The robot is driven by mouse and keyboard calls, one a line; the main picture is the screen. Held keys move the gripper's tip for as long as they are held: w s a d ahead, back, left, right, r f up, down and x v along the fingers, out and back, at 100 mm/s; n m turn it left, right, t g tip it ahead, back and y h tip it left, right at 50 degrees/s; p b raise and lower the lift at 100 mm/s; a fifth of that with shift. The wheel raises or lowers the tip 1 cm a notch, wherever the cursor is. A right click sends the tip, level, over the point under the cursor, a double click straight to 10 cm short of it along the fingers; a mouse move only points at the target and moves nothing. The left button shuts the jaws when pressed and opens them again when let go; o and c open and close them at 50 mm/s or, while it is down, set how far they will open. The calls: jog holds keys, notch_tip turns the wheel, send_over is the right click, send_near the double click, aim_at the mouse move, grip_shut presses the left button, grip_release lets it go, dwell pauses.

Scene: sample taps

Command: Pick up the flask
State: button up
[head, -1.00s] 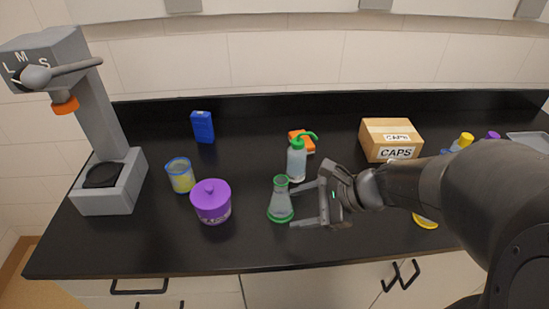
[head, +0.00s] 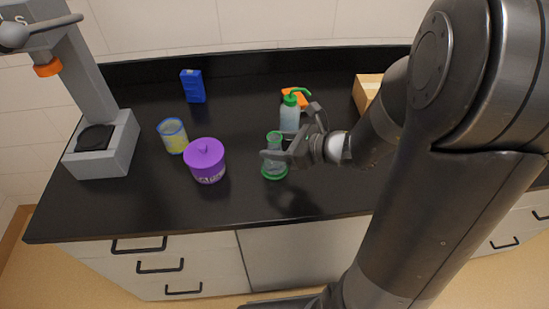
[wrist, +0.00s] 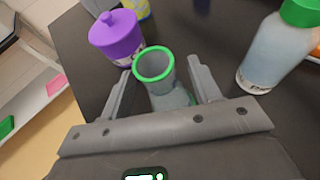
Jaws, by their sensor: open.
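The flask is a clear conical vessel with a green rim and green base (head: 274,172), standing upright on the black counter. In the wrist view its green-rimmed neck (wrist: 154,65) stands between the two fingers of my gripper (wrist: 158,88). The fingers are apart, with a gap visible on each side of the neck. In the head view my gripper (head: 288,135) is at the flask's neck height and hides part of its body.
A wash bottle with a green top (head: 290,114) stands close behind the flask; it also shows at right in the wrist view (wrist: 274,48). A purple lidded jar (head: 206,162) is to the left. A yellow cup (head: 173,136), blue box (head: 193,86), grey stand (head: 103,146) and cardboard box (head: 366,92) are farther off.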

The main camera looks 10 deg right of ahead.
jog(key=x, duration=0.3)
jog(key=shift+a+f, duration=0.1)
jog(key=shift+a, duration=0.05)
jog(key=shift+c, duration=0.3)
jog(key=c, duration=1)
jog(key=shift+r, duration=0.2)
